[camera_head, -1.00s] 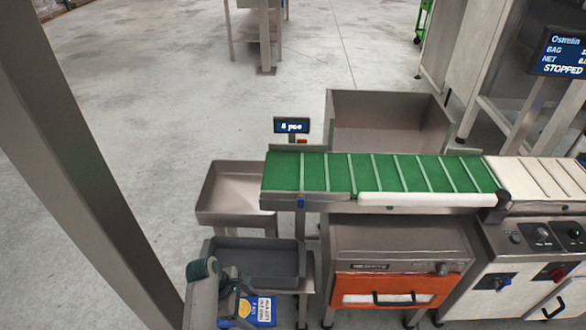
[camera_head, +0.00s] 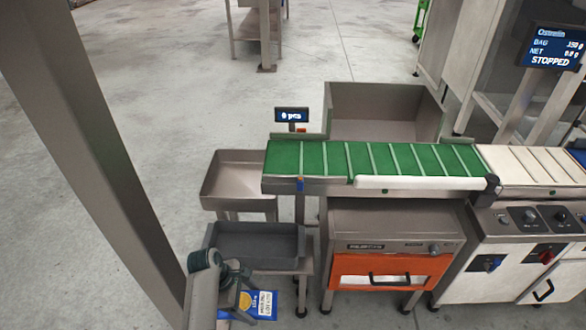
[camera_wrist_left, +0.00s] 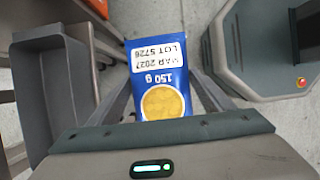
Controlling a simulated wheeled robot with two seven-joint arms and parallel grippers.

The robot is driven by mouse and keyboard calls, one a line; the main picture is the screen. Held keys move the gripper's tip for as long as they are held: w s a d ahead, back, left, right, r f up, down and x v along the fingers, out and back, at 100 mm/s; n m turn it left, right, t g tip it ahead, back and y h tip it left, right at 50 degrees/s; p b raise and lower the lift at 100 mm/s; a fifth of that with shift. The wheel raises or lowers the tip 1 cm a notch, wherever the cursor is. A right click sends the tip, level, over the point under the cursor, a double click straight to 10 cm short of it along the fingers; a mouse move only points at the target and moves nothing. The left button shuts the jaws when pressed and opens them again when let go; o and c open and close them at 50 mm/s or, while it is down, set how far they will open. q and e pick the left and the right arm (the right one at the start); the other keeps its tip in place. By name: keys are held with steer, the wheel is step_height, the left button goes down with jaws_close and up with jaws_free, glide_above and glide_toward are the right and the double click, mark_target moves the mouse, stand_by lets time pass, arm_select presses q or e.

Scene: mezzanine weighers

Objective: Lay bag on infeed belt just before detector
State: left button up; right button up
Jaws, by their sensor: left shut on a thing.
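A blue bag (camera_head: 262,304) with a white label and a yellow round picture is at the lower left of the head view. It also shows in the left wrist view (camera_wrist_left: 157,76), between the fingers. My left gripper (camera_head: 240,298) is shut on the bag and holds it low, in front of the grey tray. The fingers show in the wrist view (camera_wrist_left: 160,108). The green infeed belt (camera_head: 315,158) with pale cross bars is empty, up and right of the bag. I cannot pick out a detector for certain. My right gripper is not in view.
A grey tray (camera_head: 222,262) stands on a stand beside the left gripper. A metal chute tray (camera_head: 222,190) is left of the belt, and a large bin (camera_head: 385,92) behind it. A grey post (camera_head: 85,150) rises at left. A cream belt (camera_head: 520,165) continues right.

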arm_select(q)
steer(key=w+d+r+m+g, duration=0.1)
steer(key=w+d+r+m, duration=0.1)
steer(key=w+r, duration=0.45)
steer(key=w+d+r+m, duration=0.15)
steer(key=w+r, duration=0.25)
steer(key=r, duration=0.5)
step_height(320, 180, up, 12)
steer(key=d+m+g+y, duration=0.2)
steer(key=m, duration=0.4)
steer(key=s+a+r+m+y, duration=0.1)
steer(key=s+a+r+m, duration=0.3)
steer(key=s+a, duration=0.2)
steer(key=s+a+r+m+g+y, duration=0.1)
steer(key=s+a+r+m, duration=0.3)
steer(key=s+a, duration=0.3)
steer(key=s+r, duration=0.1)
steer(key=s, duration=0.2)
steer(key=shift+s+a+g+y, duration=0.25)
steer(key=shift+s+g+y, duration=0.05)
steer(key=shift+w+d+m, duration=0.1)
steer(key=shift+m, duration=0.15)
